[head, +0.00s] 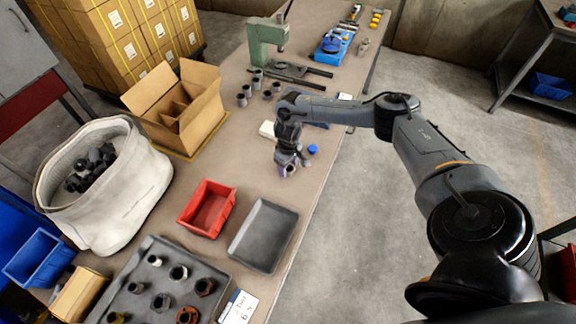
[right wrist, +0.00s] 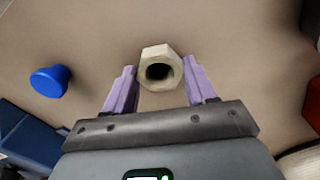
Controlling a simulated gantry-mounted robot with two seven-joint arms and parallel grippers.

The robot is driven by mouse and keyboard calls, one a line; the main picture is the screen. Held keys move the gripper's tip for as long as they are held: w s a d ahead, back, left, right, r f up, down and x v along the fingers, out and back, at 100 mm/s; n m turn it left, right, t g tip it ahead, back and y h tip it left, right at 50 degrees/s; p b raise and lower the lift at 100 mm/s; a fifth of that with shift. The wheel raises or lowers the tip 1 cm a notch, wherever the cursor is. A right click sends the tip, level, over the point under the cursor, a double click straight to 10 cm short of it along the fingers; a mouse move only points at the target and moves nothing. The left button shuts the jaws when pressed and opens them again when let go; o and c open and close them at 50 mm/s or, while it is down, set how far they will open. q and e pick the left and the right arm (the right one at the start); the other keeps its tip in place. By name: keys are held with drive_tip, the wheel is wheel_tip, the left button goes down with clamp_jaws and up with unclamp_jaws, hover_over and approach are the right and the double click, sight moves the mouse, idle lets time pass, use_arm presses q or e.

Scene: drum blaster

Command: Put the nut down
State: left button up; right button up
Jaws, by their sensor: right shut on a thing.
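My right gripper (head: 288,170) is over the middle of the table, beyond the grey tray. In the right wrist view, a pale hexagonal nut (right wrist: 161,70) with a dark round hole sits between the two purple fingertips (right wrist: 160,88). The gripper is shut on it. In the head view the nut is too small and hidden by the gripper to make out clearly. Whether it touches the table cannot be told. My left gripper is not in view.
A blue round piece (head: 313,149) stands close beside the gripper. A red bin (head: 208,208) and an empty grey tray (head: 263,236) lie nearer. A dark tray with several nuts (head: 150,262) is at the front. A cardboard box (head: 180,105) and green press (head: 268,40) stand farther back.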

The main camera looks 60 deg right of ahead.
drive_tip(key=o, duration=1.2)
wheel_tip(320, 180, up, 12)
drive_tip(key=p, duration=0.3)
